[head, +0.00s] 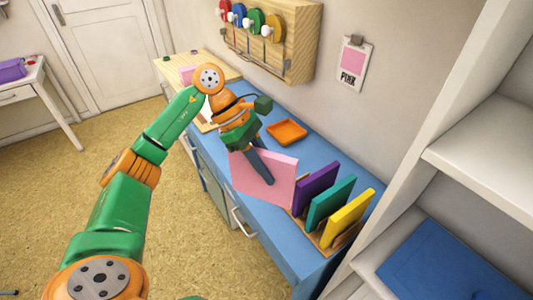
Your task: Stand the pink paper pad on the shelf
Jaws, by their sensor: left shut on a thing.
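The pink paper pad (281,176) is a flat pink sheet-like block above the blue counter, beside a row of coloured pads. My left gripper (266,180) is shut on the pink pad, its dark fingers reaching down over the pad's face. The white shelf unit (480,150) stands at the right, with a blue panel (435,265) on its lower level. I cannot tell whether the pad's lower edge touches the counter. My right gripper is not in view.
Purple (315,187), teal (331,202) and yellow (348,218) pads stand upright in a wooden rack (324,243). An orange tray (287,132) lies behind on the counter. A wooden wall rack (298,50) and a pink sample card (353,62) hang on the wall.

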